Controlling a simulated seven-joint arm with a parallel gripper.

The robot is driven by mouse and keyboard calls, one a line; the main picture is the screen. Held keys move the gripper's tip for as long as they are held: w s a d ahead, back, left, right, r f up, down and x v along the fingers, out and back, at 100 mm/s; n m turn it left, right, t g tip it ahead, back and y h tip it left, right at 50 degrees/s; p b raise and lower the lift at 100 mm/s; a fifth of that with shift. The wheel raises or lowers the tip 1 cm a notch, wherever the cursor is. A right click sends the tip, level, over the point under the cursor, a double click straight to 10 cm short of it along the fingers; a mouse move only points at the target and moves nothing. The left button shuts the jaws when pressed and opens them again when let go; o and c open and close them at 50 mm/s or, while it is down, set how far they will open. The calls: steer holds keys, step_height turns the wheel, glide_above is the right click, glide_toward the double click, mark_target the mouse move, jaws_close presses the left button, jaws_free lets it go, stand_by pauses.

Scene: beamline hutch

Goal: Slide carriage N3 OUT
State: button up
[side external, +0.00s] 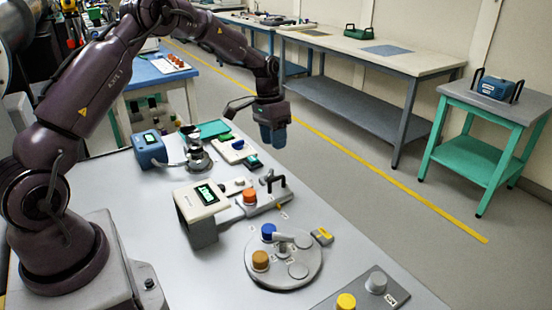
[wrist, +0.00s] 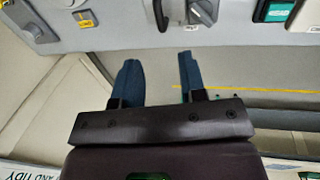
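My gripper (side external: 272,138) hangs above the far edge of the grey bench, with nothing in it. In the wrist view its two blue fingers (wrist: 158,62) are apart, with floor and bench edge showing between them. A grey slide unit with a black upright handle (side external: 277,182) and an orange knob (side external: 250,196) sits on the bench, beside a white box with a green display (side external: 207,194). The black handle also shows in the wrist view (wrist: 161,14), ahead of the fingers and apart from them. A small label is near it; I cannot read N3 on any part.
A round plate (side external: 281,270) with blue and brown knobs and a yellow-tagged block (side external: 322,236) stand nearer. A white device (side external: 236,150), green tray (side external: 213,129) and blue meter (side external: 150,150) stand farther back.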

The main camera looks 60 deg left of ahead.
steer(key=r, duration=0.3)
steer(key=shift+a+r, duration=0.35)
steer(key=s+d+r+t, duration=0.2)
steer(key=s+d+r, duration=0.3)
steer(key=s, duration=0.4)
steer(key=s+d+r+t+y, duration=0.1)
steer(key=s+d+r, duration=0.4)
steer(key=s, duration=0.4)
steer(key=s+d+r+t+y, duration=0.1)
steer(key=s+d+r+t, duration=0.1)
steer(key=s+d+r, duration=0.3)
steer(key=s+r, duration=0.1)
steer(key=s, duration=0.3)
steer(key=shift+s+d+t, duration=0.2)
steer(key=shift+s+t, duration=0.1)
